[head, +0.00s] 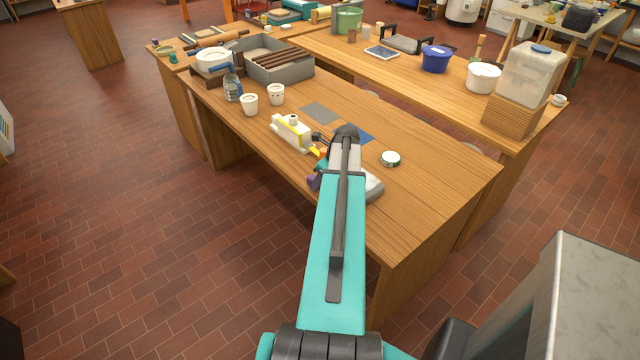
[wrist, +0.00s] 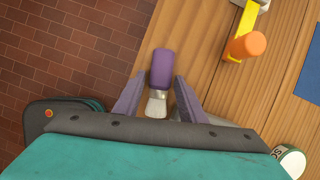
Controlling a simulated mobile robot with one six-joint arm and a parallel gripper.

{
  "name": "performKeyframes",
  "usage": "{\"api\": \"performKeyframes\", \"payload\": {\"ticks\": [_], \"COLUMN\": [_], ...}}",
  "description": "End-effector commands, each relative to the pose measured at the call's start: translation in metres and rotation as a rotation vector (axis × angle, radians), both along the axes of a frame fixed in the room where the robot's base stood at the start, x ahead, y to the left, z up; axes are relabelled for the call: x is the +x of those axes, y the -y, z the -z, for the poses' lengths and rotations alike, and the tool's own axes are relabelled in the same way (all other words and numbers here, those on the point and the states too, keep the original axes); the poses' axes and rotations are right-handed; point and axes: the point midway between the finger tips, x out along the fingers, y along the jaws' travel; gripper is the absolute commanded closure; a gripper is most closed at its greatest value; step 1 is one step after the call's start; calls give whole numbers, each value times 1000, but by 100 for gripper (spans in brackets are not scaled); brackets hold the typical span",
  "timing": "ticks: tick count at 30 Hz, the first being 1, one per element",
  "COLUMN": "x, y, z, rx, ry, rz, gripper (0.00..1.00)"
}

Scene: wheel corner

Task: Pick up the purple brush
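The purple brush (wrist: 162,70) lies at the table edge in the wrist view, its pale bristles pointing toward my gripper. My gripper (wrist: 160,84) is open, with one finger on each side of the brush and a gap visible on the left. Whether the fingers touch it, or how far above it they are, I cannot tell. In the head view my arm hides most of the gripper and the brush; a small purple patch shows left of the arm, and I cannot tell if it is brush or finger.
An orange-tipped yellow tool (wrist: 245,46) lies right of the brush, beside a white and yellow device (head: 292,131). A round white-lidded jar (head: 390,158) and a blue sheet (head: 366,138) are farther right. Two white cups (head: 250,104) stand farther back.

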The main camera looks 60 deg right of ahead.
Motion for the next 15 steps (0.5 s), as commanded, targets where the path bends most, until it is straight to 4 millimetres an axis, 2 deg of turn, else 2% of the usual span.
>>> {"api": "performKeyframes", "payload": {"ticks": [1,6,15], "x": [0,0,0], "y": [0,0,0], "z": [0,0,-1], "rx": [0,0,0], "ry": [0,0,0], "rz": [0,0,0], "gripper": [72,100,100]}}
